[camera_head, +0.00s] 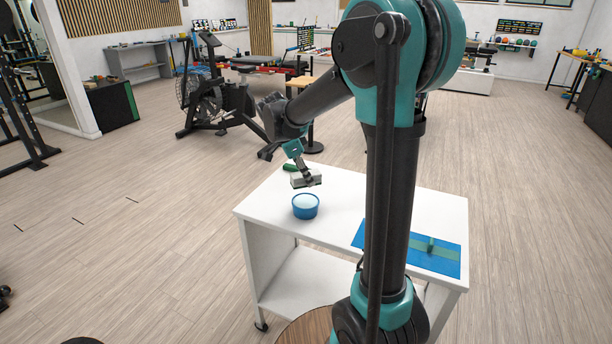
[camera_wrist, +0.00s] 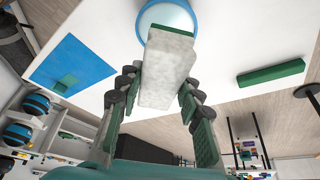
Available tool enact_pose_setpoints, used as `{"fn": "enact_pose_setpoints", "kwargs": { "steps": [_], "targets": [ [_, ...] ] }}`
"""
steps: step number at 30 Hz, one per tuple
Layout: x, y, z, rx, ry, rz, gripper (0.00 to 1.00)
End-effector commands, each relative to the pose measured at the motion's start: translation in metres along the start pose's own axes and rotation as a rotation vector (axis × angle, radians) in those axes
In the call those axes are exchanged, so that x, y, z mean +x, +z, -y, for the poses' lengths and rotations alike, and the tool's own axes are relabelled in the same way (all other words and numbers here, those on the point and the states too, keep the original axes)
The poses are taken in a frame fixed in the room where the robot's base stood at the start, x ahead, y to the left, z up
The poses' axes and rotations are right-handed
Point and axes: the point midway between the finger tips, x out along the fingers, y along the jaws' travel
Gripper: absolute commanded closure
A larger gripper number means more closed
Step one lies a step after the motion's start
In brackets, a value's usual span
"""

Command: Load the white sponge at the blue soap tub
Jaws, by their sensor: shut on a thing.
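The white sponge (camera_wrist: 167,72) is a pale block with a green end, held between the two fingers of my gripper (camera_wrist: 160,88) in the wrist view. In the head view the sponge (camera_head: 300,181) is held above the white table, just behind and above the blue soap tub (camera_head: 305,211). My gripper (camera_head: 305,172) is shut on it. The tub is round and blue with pale contents. In the wrist view the tub (camera_wrist: 185,12) shows beyond the sponge's green end, partly hidden by it. The sponge appears apart from the tub.
A blue mat (camera_head: 438,262) with a green piece (camera_head: 431,246) lies at the table's right. A green block (camera_wrist: 271,73) lies behind the tub on the white table (camera_head: 270,212). My arm hides part of the table. The table's left front is clear.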

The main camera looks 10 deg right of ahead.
Motion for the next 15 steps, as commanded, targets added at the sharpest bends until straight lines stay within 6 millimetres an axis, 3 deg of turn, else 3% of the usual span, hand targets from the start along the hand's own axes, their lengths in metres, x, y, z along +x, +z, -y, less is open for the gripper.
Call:
{"fn": "enact_pose_setpoints", "kwargs": {
  "steps": [15],
  "targets": [
    [0.041, 0.017, 0.001, 0.002, 0.000, 0.001, 0.88]
  ]
}}
